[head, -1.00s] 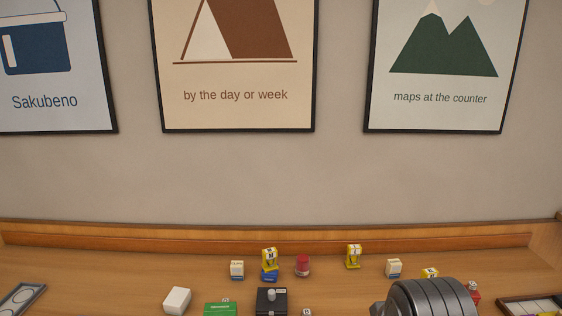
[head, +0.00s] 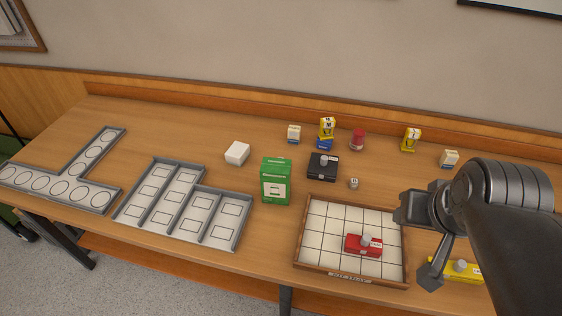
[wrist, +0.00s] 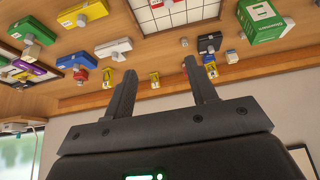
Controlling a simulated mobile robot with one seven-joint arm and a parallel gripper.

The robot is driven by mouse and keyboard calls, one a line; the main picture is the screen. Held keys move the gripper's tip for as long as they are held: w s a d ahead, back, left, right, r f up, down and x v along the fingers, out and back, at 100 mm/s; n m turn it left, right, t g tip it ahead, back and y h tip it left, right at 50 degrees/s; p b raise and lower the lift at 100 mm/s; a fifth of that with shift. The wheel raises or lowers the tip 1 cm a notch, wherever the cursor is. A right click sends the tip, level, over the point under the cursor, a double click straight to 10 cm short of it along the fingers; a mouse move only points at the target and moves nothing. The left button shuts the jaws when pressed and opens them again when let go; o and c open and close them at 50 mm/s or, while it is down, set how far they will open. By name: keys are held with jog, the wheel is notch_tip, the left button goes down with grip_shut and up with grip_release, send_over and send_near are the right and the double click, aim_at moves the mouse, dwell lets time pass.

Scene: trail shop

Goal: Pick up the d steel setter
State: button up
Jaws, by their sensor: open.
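A small grey steel piece with a dark letter on a white face (head: 354,183) stands on the counter, right of a black box and behind the gridded tray. It looks like the d steel setter, but its letter is too small to read surely. It seems to show also in the wrist view as a small grey piece (wrist: 184,42). My gripper (head: 415,243) is open and empty, above the counter at the right edge of the tray, to the right of the small piece. In the wrist view its two fingers (wrist: 160,66) stand apart with nothing between them.
The kit tray (head: 302,240) holds a red knobbed block (head: 363,245). A green box (head: 276,181), black box (head: 322,166) and white block (head: 237,153) stand nearby. A yellow block (head: 462,270) lies under my arm. Yellow stamps and a red jar (head: 357,139) line the back.

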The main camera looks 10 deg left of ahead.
jog(key=w+a+g, duration=0.1)
jog(key=w+a, duration=0.4)
jog(key=w, duration=0.4)
jog(key=w+a+n+g, duration=0.1)
jog(key=w+a, duration=0.3)
jog(key=w, duration=0.4)
jog(key=w+a+g, duration=0.1)
jog(key=w+a, duration=0.4)
jog(key=w, duration=0.4)
jog(key=w+a+f+g, duration=0.1)
jog(key=w+a+f, duration=0.3)
jog(key=a+f, duration=0.2)
jog(key=w+a+f+n, duration=0.1)
jog(key=w+a+f, duration=0.3)
jog(key=a+f, duration=0.3)
jog(key=w+a+f+g, duration=0.1)
jog(key=w+a+f, duration=0.3)
jog(key=f, duration=0.6)
jog(key=shift+w+a+f+g, duration=0.1)
jog(key=shift+a+f+g, duration=0.05)
jog(key=shift+a, duration=0.5)
jog(key=shift+w+a+f+g, duration=0.1)
jog(key=shift+a+f+g, duration=0.05)
jog(key=shift+a, duration=0.5)
jog(key=shift+s+d+f, duration=0.1)
jog(key=shift+d+f, duration=0.05)
jog(key=shift+f, duration=1.4)
jog(key=shift+s+d+f, duration=0.1)
jog(key=shift+d+f, duration=0.05)
jog(key=shift+f, duration=1.35)
